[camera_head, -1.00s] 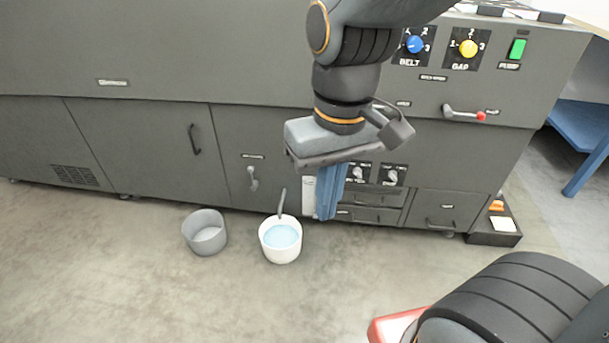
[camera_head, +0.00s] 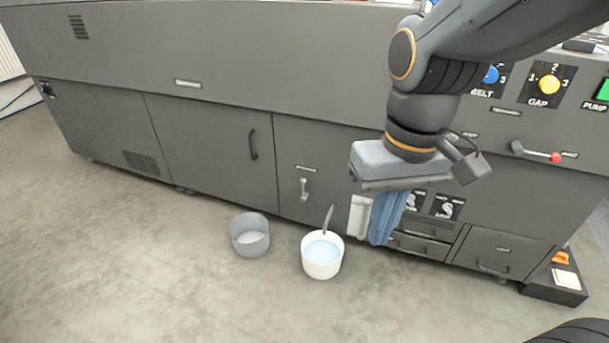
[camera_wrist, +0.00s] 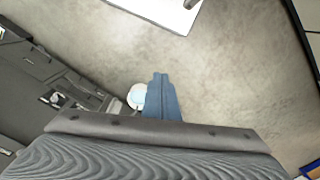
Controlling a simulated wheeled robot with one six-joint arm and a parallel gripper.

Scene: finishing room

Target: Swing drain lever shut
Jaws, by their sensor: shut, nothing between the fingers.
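A small grey lever (camera_head: 304,188) hangs down on the lower front of the grey machine, under a small label I cannot read. It is probably the drain lever. Another lever with a red knob (camera_head: 537,152) lies nearly level on the upper panel at right. My gripper (camera_head: 381,240) has blue fingers that point down, closed together and empty. In the head view it is to the right of the grey lever and apart from it. The fingers also show in the wrist view (camera_wrist: 161,82), over the floor.
A grey bucket (camera_head: 249,243) and a white bucket (camera_head: 308,262) with pale blue liquid and a grey handle stand on the floor before the machine. Drawers (camera_head: 430,228) and knobs are behind and right of my gripper. The floor at front left is clear.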

